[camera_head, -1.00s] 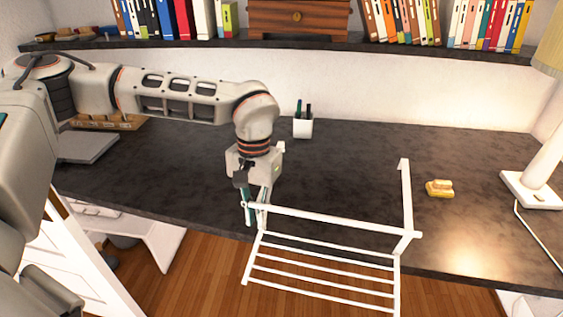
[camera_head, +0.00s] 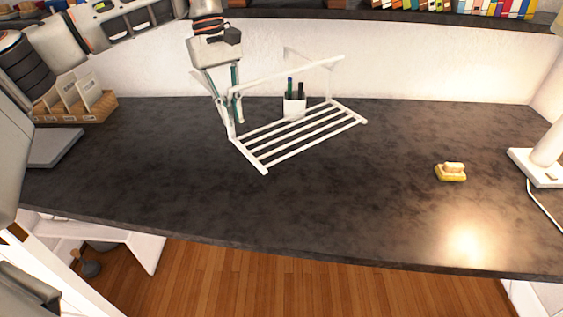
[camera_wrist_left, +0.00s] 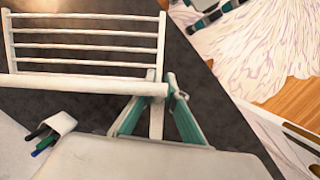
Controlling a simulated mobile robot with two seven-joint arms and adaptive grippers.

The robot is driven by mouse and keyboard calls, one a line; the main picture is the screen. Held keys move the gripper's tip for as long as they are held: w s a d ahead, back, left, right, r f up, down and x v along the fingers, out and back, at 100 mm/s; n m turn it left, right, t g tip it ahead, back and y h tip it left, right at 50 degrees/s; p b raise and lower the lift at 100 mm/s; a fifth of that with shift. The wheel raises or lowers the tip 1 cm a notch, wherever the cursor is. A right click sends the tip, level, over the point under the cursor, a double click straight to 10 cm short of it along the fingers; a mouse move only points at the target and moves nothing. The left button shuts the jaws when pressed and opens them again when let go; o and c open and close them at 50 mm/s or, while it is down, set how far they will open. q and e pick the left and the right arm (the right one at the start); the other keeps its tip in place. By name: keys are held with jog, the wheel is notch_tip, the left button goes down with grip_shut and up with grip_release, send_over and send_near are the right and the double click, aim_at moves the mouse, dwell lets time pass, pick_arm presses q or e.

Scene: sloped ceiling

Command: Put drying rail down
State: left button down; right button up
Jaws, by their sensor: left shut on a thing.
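The white drying rail (camera_head: 315,146) has a slatted rack and a raised bar. In the head view it is over the back of the dark desk (camera_head: 350,205), left of centre, slats low and roughly level. I cannot tell whether it touches the desk. My left gripper (camera_head: 235,108) is shut on the rail's left end, with its fingers pointing down. The left wrist view shows the rail (camera_wrist_left: 82,84) reaching away to the left from between the fingers (camera_wrist_left: 158,112). My right gripper is out of view.
A white pen cup (camera_head: 294,105) stands close behind the rail, partly covered by it. A yellow brush-like object (camera_head: 451,172) and a white lamp (camera_head: 545,160) are at the right. A wooden organizer (camera_head: 85,105) is at the left. The front and middle desk are clear.

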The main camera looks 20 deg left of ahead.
pick_arm(q)
jog(key=shift+w+a+r+n, duration=0.15)
jog(key=shift+w+r+n, duration=0.1)
jog(key=shift+r+n, duration=0.2)
jog(key=shift+f+h, duration=0.1)
jog(key=shift+h, duration=0.2)
notch_tip(320, 180, down, 19)
jog(key=shift+w+a+f+b, duration=0.1)
jog(key=shift+b, duration=0.9)
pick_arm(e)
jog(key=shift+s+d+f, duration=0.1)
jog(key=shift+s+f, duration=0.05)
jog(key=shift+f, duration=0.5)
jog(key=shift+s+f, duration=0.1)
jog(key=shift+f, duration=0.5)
pick_arm(q)
jog(key=c, duration=2.1)
grip_release()
